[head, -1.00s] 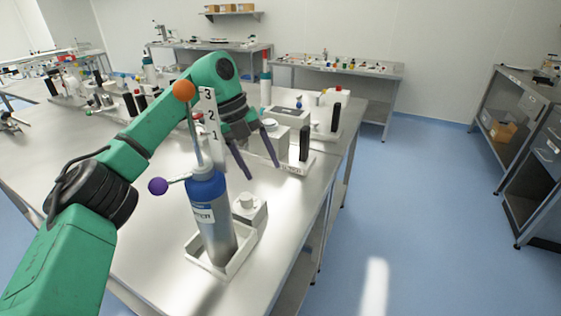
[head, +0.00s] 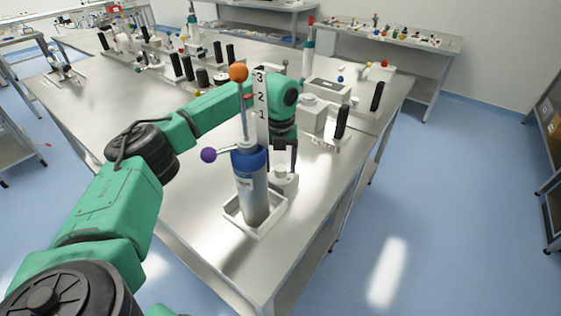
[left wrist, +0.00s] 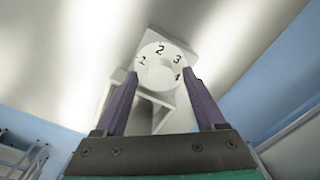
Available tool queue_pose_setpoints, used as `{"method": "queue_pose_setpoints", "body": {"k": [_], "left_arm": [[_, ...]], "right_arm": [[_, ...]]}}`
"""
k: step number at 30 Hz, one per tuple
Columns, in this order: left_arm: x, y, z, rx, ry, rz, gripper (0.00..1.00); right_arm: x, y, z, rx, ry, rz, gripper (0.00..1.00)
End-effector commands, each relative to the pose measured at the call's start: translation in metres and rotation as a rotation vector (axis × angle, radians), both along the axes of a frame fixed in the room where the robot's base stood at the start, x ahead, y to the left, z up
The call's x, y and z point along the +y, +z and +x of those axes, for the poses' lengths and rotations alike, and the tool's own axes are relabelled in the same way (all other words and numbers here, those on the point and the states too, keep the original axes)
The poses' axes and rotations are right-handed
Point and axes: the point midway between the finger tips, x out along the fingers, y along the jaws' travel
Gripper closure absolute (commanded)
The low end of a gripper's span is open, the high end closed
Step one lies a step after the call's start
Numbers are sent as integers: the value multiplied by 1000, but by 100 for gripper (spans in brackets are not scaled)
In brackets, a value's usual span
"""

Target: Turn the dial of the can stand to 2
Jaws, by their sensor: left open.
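The can stand (head: 268,222) is a white tray on the steel table, holding a silver can (head: 252,193) with a blue top. A small white box with the dial (head: 283,172) on top stands beside the can. In the left wrist view the dial (left wrist: 160,66) is a round white disc marked 1, 2, 3 and 4, with a raised knob in its middle. My left gripper (head: 287,160) is just above the dial, partly behind the can's top. Its purple fingers (left wrist: 160,76) are open, one on each side of the dial; contact cannot be told. My right gripper is not seen.
An orange-ball lever (head: 239,72), a purple-ball handle (head: 208,154) and a white strip numbered 1 to 3 (head: 261,100) rise by the can. Several other devices with black handles (head: 341,122) stand farther back. The table's front left (head: 190,205) is clear.

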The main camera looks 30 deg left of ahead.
Motion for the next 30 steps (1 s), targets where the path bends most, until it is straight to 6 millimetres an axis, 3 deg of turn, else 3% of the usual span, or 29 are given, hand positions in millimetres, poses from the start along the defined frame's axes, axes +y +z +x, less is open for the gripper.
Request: {"method": "queue_pose_setpoints", "body": {"k": [4, 5, 10, 11, 20, 30], "left_arm": [[0, 0, 0, 0, 0, 0, 28], [0, 0, 0, 0, 0, 0, 32], [0, 0, 0, 0, 0, 0, 97], [0, 0, 0, 0, 0, 0, 100], [0, 1, 0, 0, -22, 0, 100], [0, 2, 1, -2, -199, 0, 100]], "right_arm": [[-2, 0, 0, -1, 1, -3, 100], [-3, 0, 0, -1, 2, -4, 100], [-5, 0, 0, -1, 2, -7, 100], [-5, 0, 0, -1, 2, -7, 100], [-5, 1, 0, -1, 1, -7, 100], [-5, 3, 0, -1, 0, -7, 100]]}}
